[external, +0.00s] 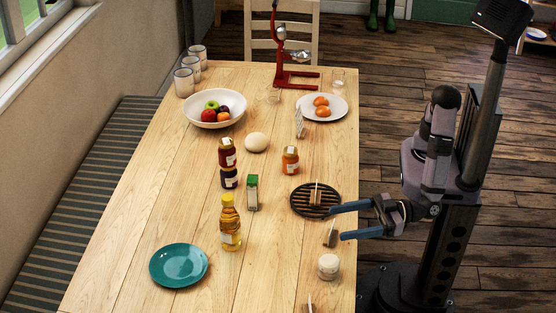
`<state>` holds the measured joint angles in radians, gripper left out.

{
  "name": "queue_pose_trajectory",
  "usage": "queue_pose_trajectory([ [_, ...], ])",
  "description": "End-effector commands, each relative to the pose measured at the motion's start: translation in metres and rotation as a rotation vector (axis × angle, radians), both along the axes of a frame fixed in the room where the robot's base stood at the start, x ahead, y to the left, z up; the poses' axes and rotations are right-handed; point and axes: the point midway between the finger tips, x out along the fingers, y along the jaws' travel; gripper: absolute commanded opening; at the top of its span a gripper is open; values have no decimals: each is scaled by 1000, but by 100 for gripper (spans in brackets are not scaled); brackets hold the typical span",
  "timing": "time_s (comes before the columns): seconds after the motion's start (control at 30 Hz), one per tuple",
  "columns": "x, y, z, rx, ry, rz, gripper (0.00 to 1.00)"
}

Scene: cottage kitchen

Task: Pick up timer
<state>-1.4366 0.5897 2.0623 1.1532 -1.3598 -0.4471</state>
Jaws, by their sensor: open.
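My gripper (337,224) is open at the right edge of the table, its two blue fingers pointing left over the tabletop. A small upright brown and pale object (330,234) stands by the fingertips; I cannot tell whether the fingers touch it. No thing is clearly recognisable as the timer at this size. A pale, round, squat object (328,267) stands just in front of the gripper, near the table's right edge, and may be the timer or a small jar.
A black round grate (300,205) lies just left of the fingers. A teal plate (179,265) lies front left. The front middle is clear.

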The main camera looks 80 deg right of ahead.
Motion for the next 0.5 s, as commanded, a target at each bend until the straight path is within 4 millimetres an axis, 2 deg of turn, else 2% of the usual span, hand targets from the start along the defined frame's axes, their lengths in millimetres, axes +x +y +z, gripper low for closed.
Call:
queue_pose_trajectory([
  [0.03,1,-1,-15,-8,2,-1,70],
  [0.3,2,-1,-88,-6,3,1,70],
  [0.5,2,-1,-135,-3,2,1,70],
])
